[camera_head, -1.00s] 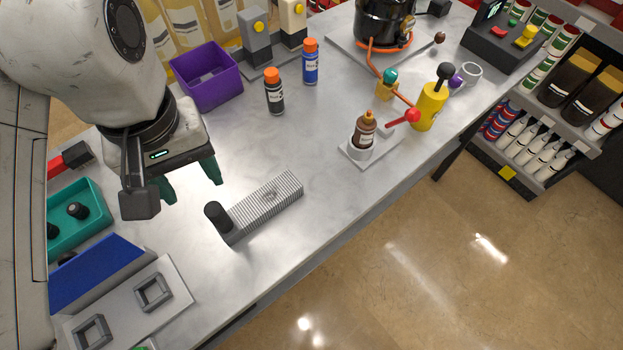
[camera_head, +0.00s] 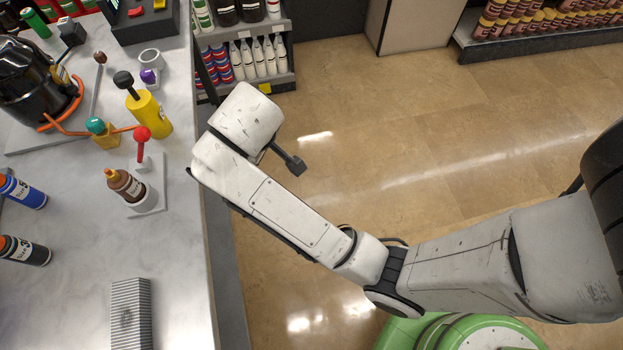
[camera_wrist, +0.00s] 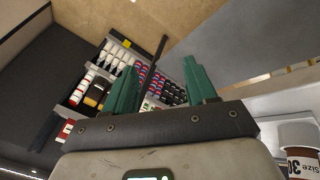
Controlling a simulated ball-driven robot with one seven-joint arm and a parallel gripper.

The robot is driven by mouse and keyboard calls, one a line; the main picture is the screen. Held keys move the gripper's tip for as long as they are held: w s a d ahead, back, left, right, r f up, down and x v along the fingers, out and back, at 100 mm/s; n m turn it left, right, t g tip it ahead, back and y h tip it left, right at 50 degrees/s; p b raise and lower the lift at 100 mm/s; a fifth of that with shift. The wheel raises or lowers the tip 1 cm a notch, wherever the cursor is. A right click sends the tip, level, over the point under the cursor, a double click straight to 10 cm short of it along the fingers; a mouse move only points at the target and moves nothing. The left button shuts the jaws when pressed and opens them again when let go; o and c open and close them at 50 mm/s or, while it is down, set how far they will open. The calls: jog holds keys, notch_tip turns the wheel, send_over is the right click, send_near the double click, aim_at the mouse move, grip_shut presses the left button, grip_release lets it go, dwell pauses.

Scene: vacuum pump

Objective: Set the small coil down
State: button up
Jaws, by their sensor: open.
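A grey finned block (camera_head: 130,318), the only coil-like thing I can make out, lies on the bench at the bottom left of the head view. Its lower end is cut off by the frame edge, and I cannot tell for sure that it is the small coil. My gripper (camera_wrist: 160,66) shows in the wrist view with its two green fingers spread apart and nothing between them. In the head view my arm reaches past the bench's edge over the floor, and its fingers are hidden. The gripper is away from the finned block.
On the bench (camera_head: 70,255) stand a brown bottle (camera_head: 124,186) on a white plate, a yellow cylinder (camera_head: 150,115), a black pump (camera_head: 35,85) and blue (camera_head: 22,192) and black bottles (camera_head: 24,250). A stocked shelf (camera_head: 245,60) stands behind. The floor to the right is open.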

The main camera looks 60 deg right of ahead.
jog(key=s+d+f+m+g+y, duration=0.1)
jog(key=s+f, duration=0.4)
jog(key=s, duration=0.5)
jog(key=s+f+g+y, duration=0.1)
jog(key=s+f+y, duration=0.1)
jog(key=s+f, duration=0.4)
jog(key=s, duration=0.5)
jog(key=shift+s+d+m+g, duration=0.2)
jog(key=shift+d+m+g, duration=0.2)
